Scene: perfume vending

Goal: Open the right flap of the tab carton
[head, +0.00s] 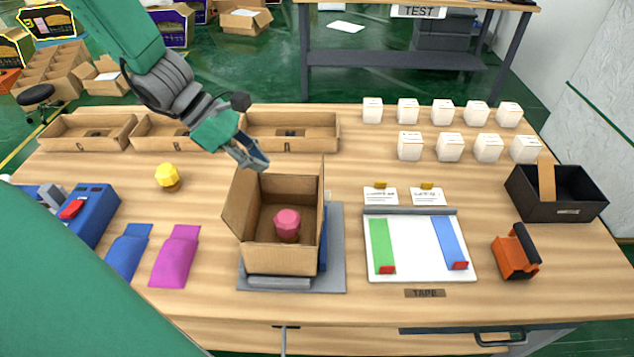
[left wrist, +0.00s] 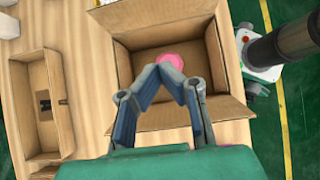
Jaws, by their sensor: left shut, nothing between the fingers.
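The open tab carton (head: 284,262) stands on a grey mat (head: 334,275), with a pink-topped bottle (head: 287,224) inside. Its left flap (head: 240,207) stands up and leans outward. At its right side a flap (head: 323,195) shows almost edge-on, so its angle is hard to tell. The left wrist view looks down into the carton (left wrist: 135,68), where the bottle (left wrist: 171,61) is partly hidden by the fingers. My left gripper (head: 262,164) is shut and empty above the carton's far left part; it also shows in the left wrist view (left wrist: 171,72). My right gripper is not in view.
Open cardboard trays (head: 293,148) line the back edge. A white board with coloured strips (head: 415,250), an orange tape dispenser (head: 515,256) and a black bin (head: 556,206) lie right.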

